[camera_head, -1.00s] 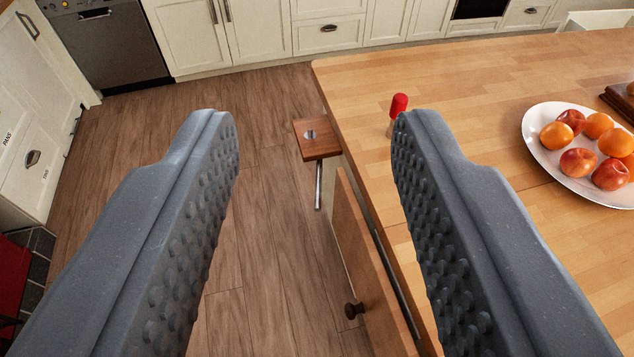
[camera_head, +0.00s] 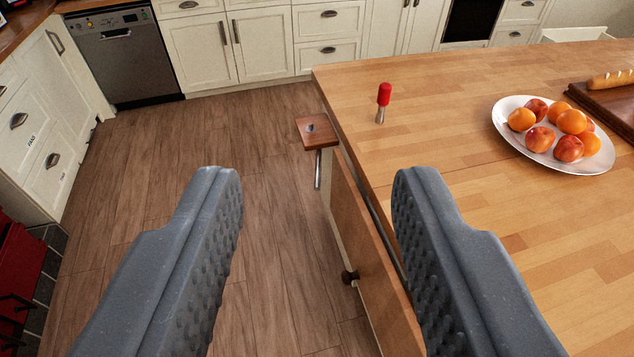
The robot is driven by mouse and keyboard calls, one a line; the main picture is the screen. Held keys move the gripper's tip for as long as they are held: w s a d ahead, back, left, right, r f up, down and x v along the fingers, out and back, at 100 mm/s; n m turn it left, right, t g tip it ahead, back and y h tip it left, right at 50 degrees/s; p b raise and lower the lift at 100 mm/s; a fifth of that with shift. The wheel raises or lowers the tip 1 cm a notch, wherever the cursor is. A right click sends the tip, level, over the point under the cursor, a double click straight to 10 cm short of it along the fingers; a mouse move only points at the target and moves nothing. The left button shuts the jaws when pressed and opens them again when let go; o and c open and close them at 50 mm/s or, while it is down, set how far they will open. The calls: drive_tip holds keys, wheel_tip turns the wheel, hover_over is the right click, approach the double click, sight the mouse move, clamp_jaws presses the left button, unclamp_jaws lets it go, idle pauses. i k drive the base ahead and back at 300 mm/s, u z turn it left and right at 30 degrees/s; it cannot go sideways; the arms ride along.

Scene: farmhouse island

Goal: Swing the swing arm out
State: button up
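How the block joins the island is hard to see.
A wooden front with a dark knob (camera_head: 350,277) stands slightly out from the island side. On the worktop (camera_head: 450,110) are a red-handled tool (camera_head: 383,100), a fruit plate (camera_head: 503,105) and a bread board (camera_head: 600,106). Wooden floor (camera_head: 240,170) is clear left of the island.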

sight(318, 172)
drive_tip(key=u, duration=0.25)
drive_tip(key=i, duration=1.3)
drive_tip(key=z, duration=0.35)
